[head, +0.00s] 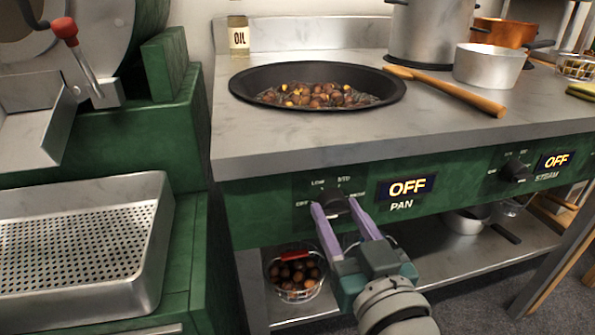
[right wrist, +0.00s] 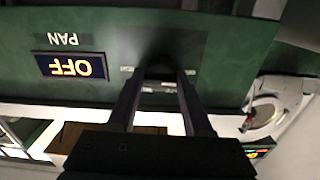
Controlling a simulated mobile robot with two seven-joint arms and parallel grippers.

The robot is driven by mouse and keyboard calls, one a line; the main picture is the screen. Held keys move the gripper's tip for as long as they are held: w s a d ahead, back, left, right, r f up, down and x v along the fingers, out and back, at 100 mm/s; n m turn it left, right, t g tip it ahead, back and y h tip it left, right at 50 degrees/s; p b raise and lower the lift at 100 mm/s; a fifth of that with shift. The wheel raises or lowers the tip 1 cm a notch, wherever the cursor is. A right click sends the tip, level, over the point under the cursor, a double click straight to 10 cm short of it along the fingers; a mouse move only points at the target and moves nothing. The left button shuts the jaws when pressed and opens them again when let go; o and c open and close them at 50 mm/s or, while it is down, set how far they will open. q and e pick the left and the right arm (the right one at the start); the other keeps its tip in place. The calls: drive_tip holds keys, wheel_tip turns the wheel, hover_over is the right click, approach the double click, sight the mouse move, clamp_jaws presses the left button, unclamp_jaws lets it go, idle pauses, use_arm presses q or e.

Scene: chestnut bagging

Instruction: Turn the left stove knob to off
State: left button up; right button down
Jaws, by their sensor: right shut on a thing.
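The left stove knob (head: 337,204) is a dark knob on the green front panel, with a dial of printed settings around it. The display beside it (head: 407,187) reads OFF above the word PAN. My right gripper (head: 335,207) is shut on the knob, one purple finger on each side. In the right wrist view, upside down, the two dark fingers (right wrist: 160,82) reach to the knob (right wrist: 160,67), and the OFF display (right wrist: 70,66) shows to the left. The fingers partly hide the knob. My left gripper is not in view.
A black pan (head: 245,88) of chestnuts sits in the stove top above the knob. A second knob (head: 515,170) with an OFF display labelled STEAM is at the right. A wire basket of chestnuts (head: 297,294) stands on the shelf below. A perforated tray (head: 160,190) is at the left.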

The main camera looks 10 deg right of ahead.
drive_tip(key=shift+n, duration=0.3)
drive_tip(key=shift+c, duration=1.5)
unclamp_jaws()
drive_tip(key=shift+s, duration=0.35)
drive_tip(key=s+p, duration=0.2)
drive_tip(key=s, duration=0.7)
drive_tip(key=shift+d+p, duration=0.15)
drive_tip(key=shift+p, duration=0.2)
drive_tip(key=shift+s, duration=0.1)
